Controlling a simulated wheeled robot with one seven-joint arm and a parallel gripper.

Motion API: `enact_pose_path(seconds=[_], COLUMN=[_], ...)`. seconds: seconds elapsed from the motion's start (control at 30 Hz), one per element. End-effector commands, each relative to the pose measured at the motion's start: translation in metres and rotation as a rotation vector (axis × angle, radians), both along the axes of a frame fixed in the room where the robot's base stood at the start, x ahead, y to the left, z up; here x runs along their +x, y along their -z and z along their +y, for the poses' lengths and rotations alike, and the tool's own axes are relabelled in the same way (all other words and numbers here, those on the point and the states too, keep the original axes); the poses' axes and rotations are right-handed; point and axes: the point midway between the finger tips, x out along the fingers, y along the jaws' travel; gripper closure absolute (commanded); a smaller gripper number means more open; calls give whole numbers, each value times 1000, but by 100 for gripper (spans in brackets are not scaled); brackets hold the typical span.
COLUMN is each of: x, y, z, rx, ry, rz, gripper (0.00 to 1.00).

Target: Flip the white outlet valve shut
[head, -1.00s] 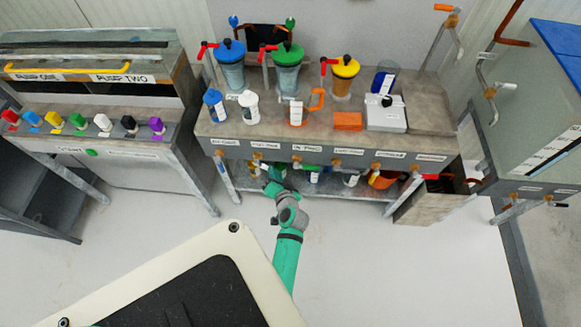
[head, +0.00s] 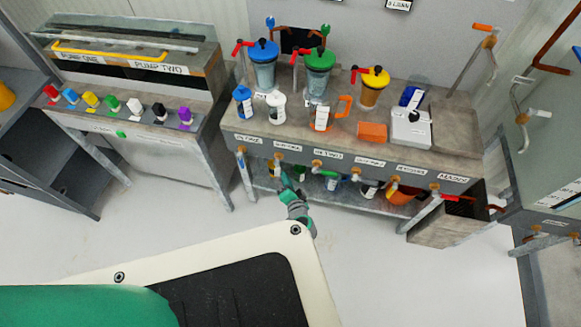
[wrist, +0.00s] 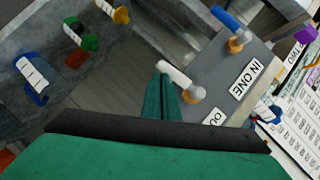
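The white outlet valve (wrist: 175,75) shows in the wrist view as a white handle on a brass fitting, on the grey bench front beside a partly hidden label starting "OU". In the head view its small handle (head: 277,170) is under the bench's front edge, second from the left. My gripper (wrist: 161,82) has its two green fingers together, with no object seen between them. The fingertips are right by the handle's free end; I cannot tell if they touch. In the head view my gripper (head: 285,181) is just below the valve, small and partly blended with the shelf.
A blue-handled valve (wrist: 228,20) by the "IN ONE" label (wrist: 246,79) is close beside the white one. Green (wrist: 80,36) and yellow (wrist: 112,11) handled things are on the other side. The bench (head: 455,125) carries several containers. Floor in front is clear.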

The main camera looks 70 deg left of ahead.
Motion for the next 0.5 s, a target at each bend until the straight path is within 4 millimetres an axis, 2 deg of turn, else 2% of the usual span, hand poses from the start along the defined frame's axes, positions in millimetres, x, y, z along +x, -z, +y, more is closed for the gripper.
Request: enact_pose_path(seconds=[0.5], x=[-6], y=[5], z=[3], rx=[0], ry=[1], rz=[0], gripper=[100])
